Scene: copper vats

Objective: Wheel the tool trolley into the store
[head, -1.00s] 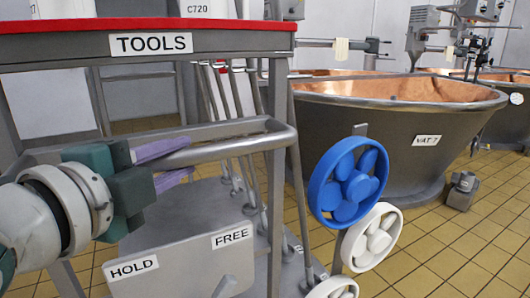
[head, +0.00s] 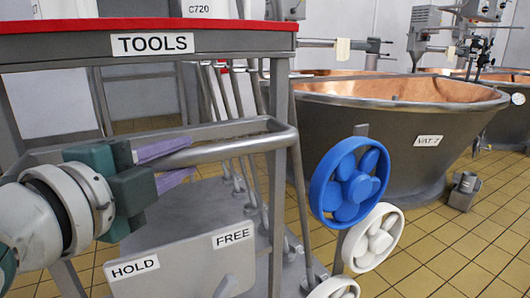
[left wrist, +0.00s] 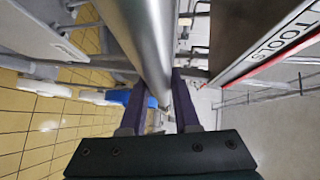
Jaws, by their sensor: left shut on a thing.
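The tool trolley has a red top (head: 150,25) with a grey edge labelled TOOLS. A grey push bar (head: 225,146) sticks out below the top on my side. My left gripper (head: 170,162) comes in from the left, its purple fingers shut on the bar; in the left wrist view the bar (left wrist: 148,45) runs between the fingers (left wrist: 160,95). A low grey plate (head: 185,262) on the trolley is marked HOLD and FREE. A blue wheel (head: 349,188) and white wheels (head: 374,237) are at its right. The store does not show clearly. My right gripper is not in view.
A large copper-lined vat (head: 400,125) labelled VAT 7 stands behind right, with other vats beyond. A small grey object (head: 464,190) lies on the floor beside it. Yellow tiled floor (head: 440,250) is open at front right.

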